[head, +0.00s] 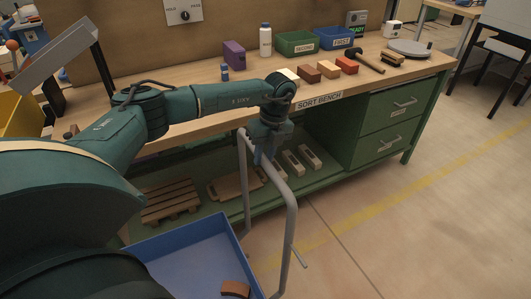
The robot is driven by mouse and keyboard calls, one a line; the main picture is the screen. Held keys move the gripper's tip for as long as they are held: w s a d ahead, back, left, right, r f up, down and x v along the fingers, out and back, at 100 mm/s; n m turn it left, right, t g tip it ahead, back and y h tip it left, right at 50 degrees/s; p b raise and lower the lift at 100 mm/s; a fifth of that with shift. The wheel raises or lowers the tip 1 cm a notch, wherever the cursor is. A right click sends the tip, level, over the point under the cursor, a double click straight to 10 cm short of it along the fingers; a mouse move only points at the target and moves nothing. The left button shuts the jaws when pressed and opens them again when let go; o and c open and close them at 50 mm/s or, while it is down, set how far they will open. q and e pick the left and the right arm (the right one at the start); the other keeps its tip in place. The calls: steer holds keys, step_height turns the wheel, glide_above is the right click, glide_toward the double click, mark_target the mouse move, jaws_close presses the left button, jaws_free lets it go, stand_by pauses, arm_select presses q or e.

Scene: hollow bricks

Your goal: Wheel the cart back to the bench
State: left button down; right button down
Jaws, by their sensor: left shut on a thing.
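The cart (190,262) has a blue tray at the bottom of the view, with a reddish-brown brick (235,289) lying in it. Its grey tubular handle (290,225) rises at the tray's right side. My left gripper (261,152) is shut on the handle's top bar, pointing down. The arm hides part of the bench and some of the cart's left side. The bench (205,73) has a wooden top and green frame, labelled "SORT BENCH", and stands just beyond the cart. My right gripper is not in view.
On the bench stand several bricks (328,69), a green bin (296,43), a blue bin (334,38), a white bottle (265,40), a purple box (234,53) and a hammer (364,60). A pallet (170,202) lies on the lower shelf. The floor (420,230) at right is clear.

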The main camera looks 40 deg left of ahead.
arm_select(q)
steer(key=shift+w+d+r, duration=0.1)
steer(key=shift+w+r, duration=0.05)
steer(key=shift+w, duration=0.1)
steer(key=c, duration=1.3)
jaws_free()
steer(key=shift+w, duration=0.1)
steer(key=shift+c, duration=0.2)
steer(key=shift+o, duration=0.5)
steer(key=b+v, duration=0.1)
steer(key=v, duration=1.2)
steer(key=shift+s, duration=0.25)
